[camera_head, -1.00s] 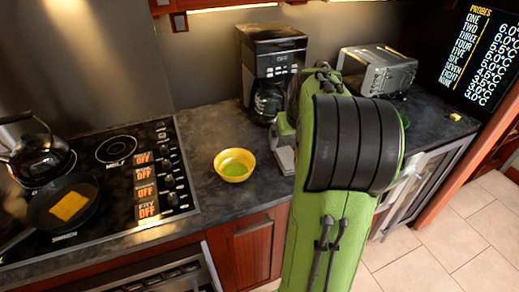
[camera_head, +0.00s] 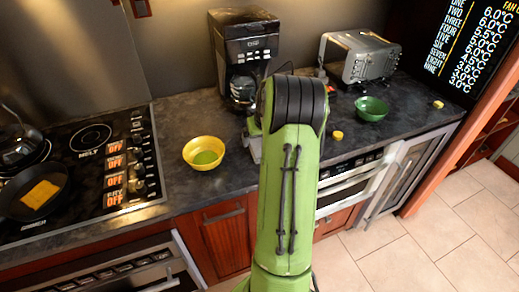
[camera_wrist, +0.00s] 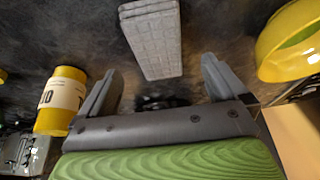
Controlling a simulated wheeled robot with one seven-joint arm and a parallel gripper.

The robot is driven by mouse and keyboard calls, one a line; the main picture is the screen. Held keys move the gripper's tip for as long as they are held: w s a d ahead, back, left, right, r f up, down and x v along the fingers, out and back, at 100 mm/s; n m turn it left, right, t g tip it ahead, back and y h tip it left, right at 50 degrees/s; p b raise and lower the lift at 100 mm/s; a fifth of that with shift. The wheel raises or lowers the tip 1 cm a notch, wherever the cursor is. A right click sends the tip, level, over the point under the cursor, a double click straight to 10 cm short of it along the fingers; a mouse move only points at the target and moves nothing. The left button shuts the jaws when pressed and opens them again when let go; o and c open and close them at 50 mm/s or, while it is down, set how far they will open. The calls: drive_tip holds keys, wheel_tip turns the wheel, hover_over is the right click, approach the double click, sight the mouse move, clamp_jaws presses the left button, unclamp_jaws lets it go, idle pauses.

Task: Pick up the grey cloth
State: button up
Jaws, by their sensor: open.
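The grey cloth (camera_wrist: 152,40) shows in the wrist view as a pale grey, folded, textured rectangle on the dark counter. It lies top centre, ahead of my gripper (camera_wrist: 157,88). The two grey fingers are spread wide with nothing between them, and the cloth's near end is just beyond the space between them. No contact shows. In the head view my green arm reaches over the counter and mostly hides the gripper. A pale grey patch shows beside the arm there, but I cannot tell whether it is cloth or gripper.
A yellow bowl (camera_head: 204,152) stands left of my arm, also at the wrist view's top right (camera_wrist: 295,45). A yellow labelled jar (camera_wrist: 62,100) is at the wrist view's left. A coffee maker (camera_head: 243,60), toaster oven (camera_head: 357,56) and green bowl (camera_head: 371,108) stand on the counter (camera_head: 185,115).

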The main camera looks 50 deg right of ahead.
drive_tip(key=x, duration=0.4)
drive_tip(key=shift+d+f, duration=0.1)
drive_tip(key=shift+f, duration=0.3)
drive_tip(key=shift+r, duration=0.1)
drive_tip(key=shift+c, duration=0.5)
drive_tip(key=c, duration=1)
wheel_tip(320, 180, up, 10)
drive_tip(key=shift+p, duration=0.6)
drive_tip(key=o, duration=0.3)
drive_tip(key=c, duration=0.8)
